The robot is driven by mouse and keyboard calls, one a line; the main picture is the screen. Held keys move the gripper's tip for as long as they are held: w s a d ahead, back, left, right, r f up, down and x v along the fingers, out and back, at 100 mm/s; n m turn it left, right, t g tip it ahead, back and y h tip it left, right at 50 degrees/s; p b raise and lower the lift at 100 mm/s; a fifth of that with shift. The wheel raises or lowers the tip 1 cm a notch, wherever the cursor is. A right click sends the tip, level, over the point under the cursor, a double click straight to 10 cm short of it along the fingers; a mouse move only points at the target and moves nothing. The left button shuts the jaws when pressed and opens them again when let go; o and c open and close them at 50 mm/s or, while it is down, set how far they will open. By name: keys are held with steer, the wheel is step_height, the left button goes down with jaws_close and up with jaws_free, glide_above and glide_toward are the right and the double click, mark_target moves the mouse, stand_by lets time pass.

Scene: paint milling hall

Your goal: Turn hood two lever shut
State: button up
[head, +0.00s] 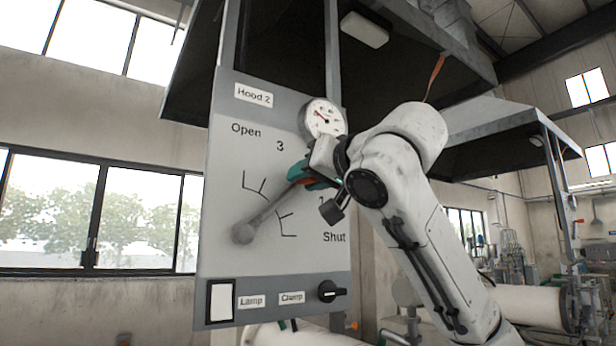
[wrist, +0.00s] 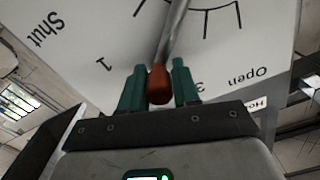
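The hood two lever is a grey rod on a round hub (head: 243,233), on the panel (head: 225,180) marked "Hood 2". It slants up and right from the hub, between the "3" near "Open" and the "1" near "Shut". Its red grip (head: 302,181) is partly hidden by my gripper (head: 312,175). The number behind my gripper is hidden in the head view.
A round gauge (head: 323,118) sits just above my gripper on the panel's edge. A black knob (head: 331,291) and a white switch (head: 221,301) with "Lamp" and "Clamp" labels are at the panel's bottom. A dark hood hangs overhead. Pipes and machines stand at the right.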

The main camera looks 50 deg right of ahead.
jaws_close()
